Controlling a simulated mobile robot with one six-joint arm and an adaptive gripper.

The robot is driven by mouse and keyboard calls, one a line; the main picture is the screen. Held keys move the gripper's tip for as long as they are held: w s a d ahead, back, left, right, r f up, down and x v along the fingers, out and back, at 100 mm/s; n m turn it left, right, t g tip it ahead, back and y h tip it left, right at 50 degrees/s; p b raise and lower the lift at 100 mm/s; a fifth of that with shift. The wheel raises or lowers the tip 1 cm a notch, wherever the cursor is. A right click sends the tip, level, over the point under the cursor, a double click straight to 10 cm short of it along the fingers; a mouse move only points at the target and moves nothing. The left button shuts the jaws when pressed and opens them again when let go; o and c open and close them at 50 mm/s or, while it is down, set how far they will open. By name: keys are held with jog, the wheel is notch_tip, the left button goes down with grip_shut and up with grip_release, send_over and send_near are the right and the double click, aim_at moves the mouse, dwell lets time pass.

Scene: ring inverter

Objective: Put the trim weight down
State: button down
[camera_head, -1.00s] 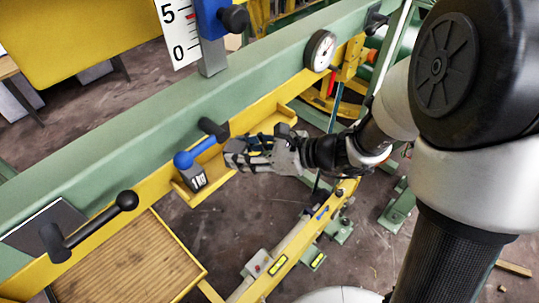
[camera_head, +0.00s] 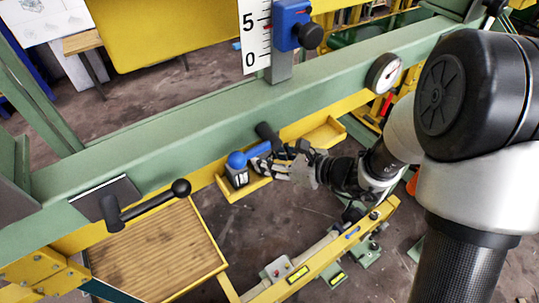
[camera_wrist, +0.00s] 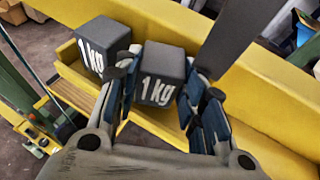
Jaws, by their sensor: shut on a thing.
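My gripper (camera_wrist: 163,95) is shut on a dark grey trim weight marked 1 kg (camera_wrist: 161,72), with a finger on either side. A second dark weight marked 1 kg (camera_wrist: 98,46) stands close to the left of it in the wrist view. In the head view, one marked weight (camera_head: 238,178) sits at the small yellow tray (camera_head: 245,194), just left of my gripper (camera_head: 262,167). My fingers mostly hide the held weight there. The held weight is over or in the tray; whether it touches the floor I cannot tell.
A larger wood-floored yellow tray (camera_head: 160,250) lies to the left, below a black-knobbed lever (camera_head: 150,202). A dial (camera_head: 383,73) is at the right.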

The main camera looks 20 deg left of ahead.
jog(key=shift+f, duration=0.1)
jog(key=c, duration=1)
grip_release()
jog(key=shift+c, duration=0.2)
